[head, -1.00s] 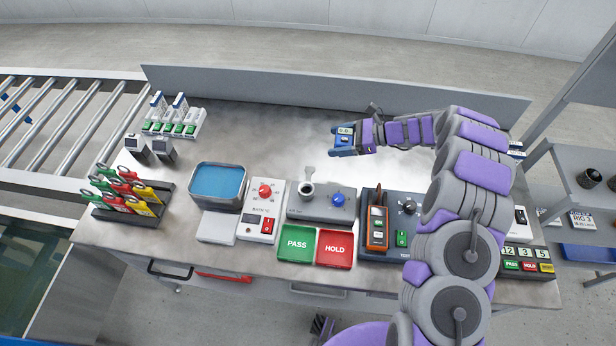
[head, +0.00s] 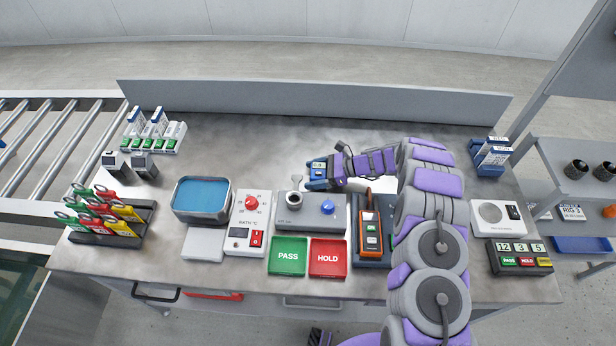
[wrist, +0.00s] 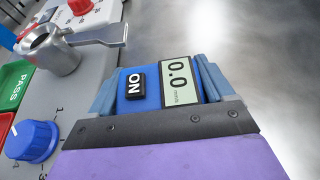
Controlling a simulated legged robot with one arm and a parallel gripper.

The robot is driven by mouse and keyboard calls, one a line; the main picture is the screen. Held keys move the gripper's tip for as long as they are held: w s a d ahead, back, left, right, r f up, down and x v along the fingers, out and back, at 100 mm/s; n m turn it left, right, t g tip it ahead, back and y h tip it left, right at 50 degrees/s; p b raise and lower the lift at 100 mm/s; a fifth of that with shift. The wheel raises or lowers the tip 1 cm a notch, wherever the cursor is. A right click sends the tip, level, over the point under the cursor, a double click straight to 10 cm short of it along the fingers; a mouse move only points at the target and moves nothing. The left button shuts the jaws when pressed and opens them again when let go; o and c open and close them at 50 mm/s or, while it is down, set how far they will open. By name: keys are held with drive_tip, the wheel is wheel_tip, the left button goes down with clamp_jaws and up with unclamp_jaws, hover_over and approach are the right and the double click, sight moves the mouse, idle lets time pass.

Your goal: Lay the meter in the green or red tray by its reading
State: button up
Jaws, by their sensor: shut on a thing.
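My gripper (head: 316,174) is shut on the blue meter (wrist: 137,104). In the wrist view its black ON button and its display (wrist: 180,82) show between the fingers. The display reads 0.0; the small unit print is too blurred to read surely. In the head view the meter is small and partly covered by the gripper. It is above the back right of the grey pump station. The green PASS tray (head: 288,270) and the red HOLD tray (head: 328,272) lie side by side at the front of the bench. Both look empty.
The grey station (head: 310,218) has a metal port with a lever (head: 294,197) and a blue knob (head: 327,207). A water bath (head: 202,195) and heater box (head: 247,222) are left.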

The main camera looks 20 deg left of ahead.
drive_tip(key=shift+s+a, duration=0.2)
drive_tip(key=shift+a, duration=0.55)
drive_tip(key=shift+a+f+b, duration=0.1)
drive_tip(key=shift+f+b, duration=0.3)
drive_tip(key=shift+b, duration=0.1)
drive_tip(key=shift+f, duration=0.1)
drive_tip(key=shift+s+f, duration=0.1)
drive_tip(key=shift+f, duration=0.15)
